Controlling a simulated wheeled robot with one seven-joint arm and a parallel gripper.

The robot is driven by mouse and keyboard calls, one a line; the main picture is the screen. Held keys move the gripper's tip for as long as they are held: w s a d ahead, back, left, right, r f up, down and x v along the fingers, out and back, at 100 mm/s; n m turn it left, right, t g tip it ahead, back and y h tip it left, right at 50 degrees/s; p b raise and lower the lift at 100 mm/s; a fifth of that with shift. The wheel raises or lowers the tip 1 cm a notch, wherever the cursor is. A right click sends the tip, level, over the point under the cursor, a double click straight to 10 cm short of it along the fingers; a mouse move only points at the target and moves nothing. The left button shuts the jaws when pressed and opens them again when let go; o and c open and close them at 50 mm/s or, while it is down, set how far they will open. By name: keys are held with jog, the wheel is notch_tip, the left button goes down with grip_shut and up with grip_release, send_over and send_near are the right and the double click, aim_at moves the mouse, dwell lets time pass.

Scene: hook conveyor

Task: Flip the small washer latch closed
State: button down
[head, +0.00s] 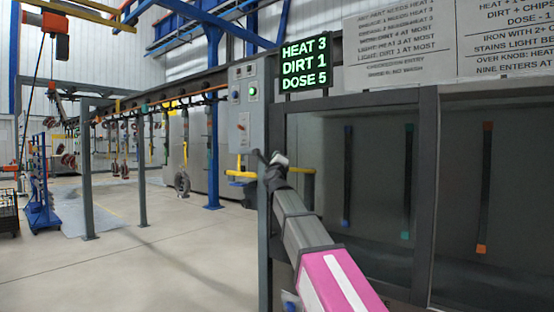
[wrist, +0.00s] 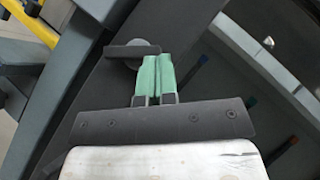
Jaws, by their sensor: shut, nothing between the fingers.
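In the wrist view a small dark bar-shaped latch (wrist: 132,50) sits on a round grey washer-like base, mounted on a dark grey post (wrist: 150,22). The bar lies roughly level across the picture. My gripper (wrist: 157,58) has its two green fingers pressed together, with their tips at the right end of the bar. They look very close to it or touching; I cannot tell which. In the head view my gripper (head: 273,160) is at the post beside the control box, and the latch cannot be made out there.
A grey control box (head: 246,105) with a green button stands left of the post. To the right is a dark framed booth (head: 427,190) with coloured sliders.

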jog(key=shift+r, duration=0.55)
jog(key=shift+w+a+r, duration=0.15)
jog(key=shift+r, duration=0.25)
jog(key=shift+w+a+r, duration=0.15)
jog(key=shift+r, duration=0.3)
dwell(1.5)
jog(key=s+d+f, duration=0.1)
jog(key=s+d, duration=0.1)
jog(key=s, duration=0.4)
jog(key=s+d+f, duration=0.2)
jog(key=s, duration=0.4)
jog(key=shift+f, duration=0.15)
